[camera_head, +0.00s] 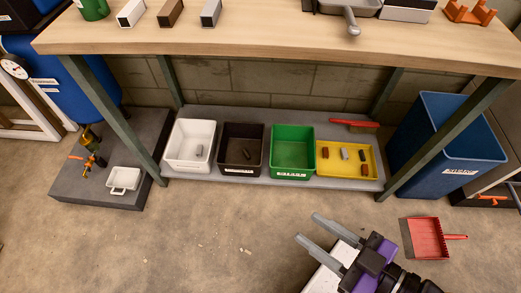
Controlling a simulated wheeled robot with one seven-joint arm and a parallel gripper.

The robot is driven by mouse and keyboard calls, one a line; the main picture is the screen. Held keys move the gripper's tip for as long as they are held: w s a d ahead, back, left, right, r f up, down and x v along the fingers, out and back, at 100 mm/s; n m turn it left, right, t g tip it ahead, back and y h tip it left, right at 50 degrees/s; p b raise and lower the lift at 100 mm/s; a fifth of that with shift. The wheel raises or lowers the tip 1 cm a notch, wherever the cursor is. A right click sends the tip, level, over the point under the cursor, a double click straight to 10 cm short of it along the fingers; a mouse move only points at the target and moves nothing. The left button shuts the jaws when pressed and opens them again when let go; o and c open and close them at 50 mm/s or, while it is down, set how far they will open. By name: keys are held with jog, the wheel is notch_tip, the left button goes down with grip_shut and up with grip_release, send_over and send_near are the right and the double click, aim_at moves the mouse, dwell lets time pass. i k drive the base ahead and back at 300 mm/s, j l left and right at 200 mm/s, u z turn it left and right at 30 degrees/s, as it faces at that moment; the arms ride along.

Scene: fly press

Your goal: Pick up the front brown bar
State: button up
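The yellow tray (335,170) sits on the low shelf at the right of the bin row and holds several small bars. The front brown bar (365,170) lies near its front right corner. Another brown bar (325,152) lies at the left, with a grey bar (344,154) and a dark bar (362,155) beside it. My gripper (307,227) is over the floor in front of the shelf, its two grey fingers apart with nothing between them. It is clear of the tray, below and left of the front brown bar in the picture.
White (191,164), black (240,168) and green (292,167) bins stand left of the tray. A red-handled brush (354,123) lies behind it. The workbench top (290,40) overhangs the shelf. A blue bin (445,160) and red dustpan (424,238) are at right.

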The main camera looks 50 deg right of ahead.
aim_at(365, 170)
jog(key=i+j, duration=0.15)
jog(key=i, duration=0.4)
jog(key=z, duration=0.45)
jog(key=i+z, duration=0.1)
jog(key=z, duration=0.35)
jog(key=j+z, duration=0.1)
jog(key=z, duration=0.35)
jog(key=i+j+z, duration=0.1)
jog(key=z, duration=0.35)
